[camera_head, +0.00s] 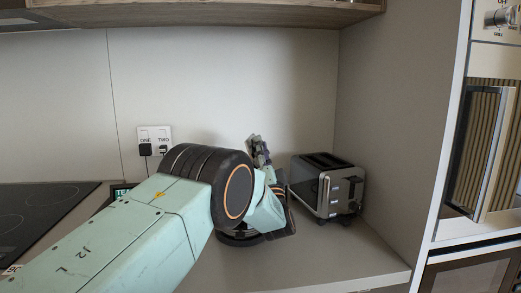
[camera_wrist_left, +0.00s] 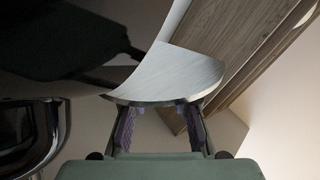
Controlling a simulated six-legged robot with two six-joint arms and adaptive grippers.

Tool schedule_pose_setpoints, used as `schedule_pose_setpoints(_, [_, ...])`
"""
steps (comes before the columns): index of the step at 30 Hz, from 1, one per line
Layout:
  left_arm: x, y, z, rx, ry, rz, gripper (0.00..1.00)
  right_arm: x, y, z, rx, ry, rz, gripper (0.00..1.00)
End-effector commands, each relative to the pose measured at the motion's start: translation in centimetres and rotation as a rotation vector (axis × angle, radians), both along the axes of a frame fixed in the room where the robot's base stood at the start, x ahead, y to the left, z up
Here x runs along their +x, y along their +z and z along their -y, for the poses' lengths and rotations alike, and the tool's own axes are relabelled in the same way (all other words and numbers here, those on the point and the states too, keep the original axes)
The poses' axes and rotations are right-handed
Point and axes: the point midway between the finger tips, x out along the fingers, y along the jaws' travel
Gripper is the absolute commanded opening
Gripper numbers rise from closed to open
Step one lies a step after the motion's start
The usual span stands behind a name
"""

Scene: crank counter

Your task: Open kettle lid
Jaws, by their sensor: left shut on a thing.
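My left arm reaches across the counter and hides most of the kettle (camera_head: 240,240); only a dark rounded edge low behind the wrist shows, seemingly its base. My left gripper (camera_head: 258,150) points up beside the toaster in the head view. In the left wrist view, its two fingers (camera_wrist_left: 160,120) are spread on either side of a brushed-metal curved piece (camera_wrist_left: 170,75), which looks like the kettle lid, and are shut on it. Whether the lid is apart from the kettle is hidden. My right gripper is not in view.
A black and silver toaster (camera_head: 328,185) stands close to the right of my gripper, near the side wall. A black hob (camera_head: 40,210) is at left. Sockets (camera_head: 155,140) are on the back wall. A wooden shelf (camera_head: 210,14) hangs above. The front right counter (camera_head: 340,262) is clear.

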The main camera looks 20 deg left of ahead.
Motion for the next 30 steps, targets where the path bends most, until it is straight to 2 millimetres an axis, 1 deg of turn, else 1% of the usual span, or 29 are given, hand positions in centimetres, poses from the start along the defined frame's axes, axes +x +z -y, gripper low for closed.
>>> schedule_pose_setpoints(6, [-0.1, 0.1, 0.1, 0.0, -0.001, 0.003, 0.0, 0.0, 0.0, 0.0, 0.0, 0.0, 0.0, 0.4])
schedule_pose_setpoints(7, [-0.2, 0.1, 0.1, 0.0, -0.001, 0.003, 0.26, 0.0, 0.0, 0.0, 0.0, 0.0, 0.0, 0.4])
schedule_pose_setpoints(10, [-0.2, 0.1, 0.1, -0.001, 0.0, 0.003, 0.34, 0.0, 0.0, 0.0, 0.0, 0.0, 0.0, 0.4])
schedule_pose_setpoints(18, [-0.3, 0.0, 0.1, -0.001, -0.001, 0.001, 0.34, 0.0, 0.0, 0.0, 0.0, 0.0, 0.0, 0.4])
schedule_pose_setpoints(21, [-0.6, -0.4, 0.4, -0.002, -0.002, 0.0, 0.34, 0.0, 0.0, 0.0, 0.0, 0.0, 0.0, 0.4])
schedule_pose_setpoints(25, [-1.8, -1.6, 1.4, -0.001, -0.004, -0.002, 0.34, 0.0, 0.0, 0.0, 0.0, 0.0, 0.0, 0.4])
schedule_pose_setpoints(30, [-4.1, -3.7, 3.1, 0.001, -0.003, -0.002, 0.34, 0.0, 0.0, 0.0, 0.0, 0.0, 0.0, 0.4])
